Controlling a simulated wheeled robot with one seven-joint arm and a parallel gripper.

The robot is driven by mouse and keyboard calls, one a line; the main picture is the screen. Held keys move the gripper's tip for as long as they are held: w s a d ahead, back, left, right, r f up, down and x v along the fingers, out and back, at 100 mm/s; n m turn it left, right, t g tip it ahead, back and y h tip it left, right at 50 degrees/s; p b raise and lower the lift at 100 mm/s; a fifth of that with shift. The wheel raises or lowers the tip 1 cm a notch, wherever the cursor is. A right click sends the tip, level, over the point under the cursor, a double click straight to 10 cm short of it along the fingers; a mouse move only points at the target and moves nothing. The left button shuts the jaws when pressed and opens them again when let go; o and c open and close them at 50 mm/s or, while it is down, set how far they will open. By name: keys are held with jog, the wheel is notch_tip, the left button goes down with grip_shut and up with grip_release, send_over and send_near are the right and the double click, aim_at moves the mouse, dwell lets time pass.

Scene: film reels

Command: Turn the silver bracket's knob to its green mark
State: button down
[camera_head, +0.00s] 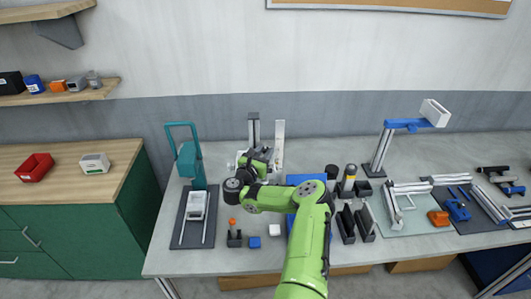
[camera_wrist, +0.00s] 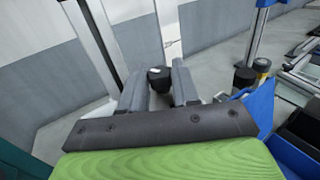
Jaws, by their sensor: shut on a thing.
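My gripper (camera_wrist: 160,88) has its two grey fingers on either side of a dark round knob (camera_wrist: 160,76) in the wrist view, shut on it. Behind the knob stands a pale silver upright (camera_wrist: 146,32), which looks like the silver bracket. In the head view this upright (camera_head: 280,143) rises at the back of the bench, just right of my gripper (camera_head: 256,160). There the knob is hidden by my gripper and wrist. I cannot make out the green mark or a pointer in either view.
A second, darker post (camera_head: 253,130) stands close left of the bracket. A teal stand (camera_head: 185,155) is farther left. Dark cylinders (camera_head: 348,178) and black holders (camera_head: 346,222) stand close right of my arm. A blue-armed stand (camera_head: 381,150) is farther right.

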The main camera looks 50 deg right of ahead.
jog(key=m+g+b, duration=0.1)
jog(key=g, duration=0.1)
jog(key=m+g+b, duration=0.1)
jog(key=g+b, duration=0.1)
jog(key=m+g+b, duration=0.1)
jog(key=m+g, duration=0.1)
jog(key=shift+w+f+g+b, duration=0.3)
jog(key=shift+f+b, duration=0.05)
jog(key=shift+f, duration=0.05)
jog(key=m+g+b, duration=0.2)
jog(key=b, duration=0.1)
jog(key=shift+r+g+y, duration=0.15)
jog(key=shift+g+y, duration=0.15)
jog(key=shift+w+r+m+g+b, duration=0.1)
jog(key=shift+r+m+g+b, duration=0.15)
jog(key=shift+g, duration=0.25)
jog(key=c, duration=0.8)
grip_release()
